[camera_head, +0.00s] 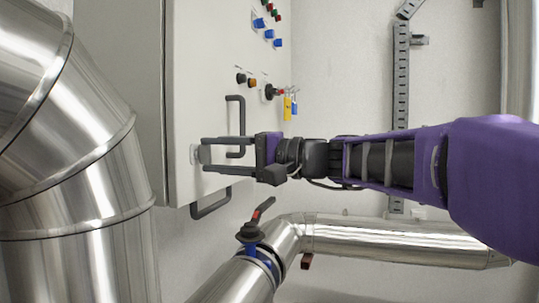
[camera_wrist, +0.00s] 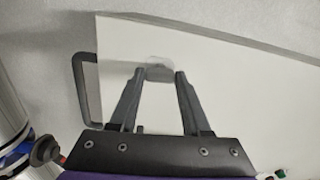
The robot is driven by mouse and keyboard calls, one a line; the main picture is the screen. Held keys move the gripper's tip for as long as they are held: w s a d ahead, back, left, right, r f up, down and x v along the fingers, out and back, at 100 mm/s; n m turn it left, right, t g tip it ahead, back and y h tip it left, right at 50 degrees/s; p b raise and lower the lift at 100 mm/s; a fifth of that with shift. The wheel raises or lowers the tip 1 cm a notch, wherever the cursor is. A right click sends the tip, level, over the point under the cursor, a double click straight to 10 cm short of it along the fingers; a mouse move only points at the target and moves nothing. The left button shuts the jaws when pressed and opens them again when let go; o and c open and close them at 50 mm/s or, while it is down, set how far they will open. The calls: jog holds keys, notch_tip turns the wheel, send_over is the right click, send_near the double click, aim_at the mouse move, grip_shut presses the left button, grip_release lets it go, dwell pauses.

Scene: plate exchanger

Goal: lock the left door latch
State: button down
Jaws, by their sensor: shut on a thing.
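The door latch (camera_head: 195,154) is a small grey fitting near the lower left of the pale cabinet door. It also shows in the wrist view (camera_wrist: 159,70) as a light grey piece at the fingertips. My gripper (camera_head: 204,154) reaches in from the right, with one finger on each side of the latch. It is shut on the latch. In the head view the fingertips partly cover the latch, and I cannot tell its turn position.
A black handle (camera_head: 236,120) stands behind my fingers, and another (camera_head: 210,204) is at the cabinet's bottom edge. Buttons and a padlock (camera_head: 287,108) are above. A valve lever (camera_head: 262,212) on a pipe sits below my gripper. A large metal duct (camera_head: 75,170) is at left.

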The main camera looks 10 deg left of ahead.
jog(key=shift+m+p, duration=0.3)
jog(key=shift+m, duration=0.4)
jog(key=shift+c, duration=1.8)
grip_release()
jog(key=shift+r, duration=0.15)
jog(key=shift+d, duration=0.1)
jog(key=shift+s+d+r, duration=0.1)
jog(key=shift+d, duration=0.1)
jog(key=s+d, duration=0.1)
jog(key=d, duration=1.6)
jog(key=shift+f+b, duration=0.35)
jog(key=shift+s+a+f, duration=0.1)
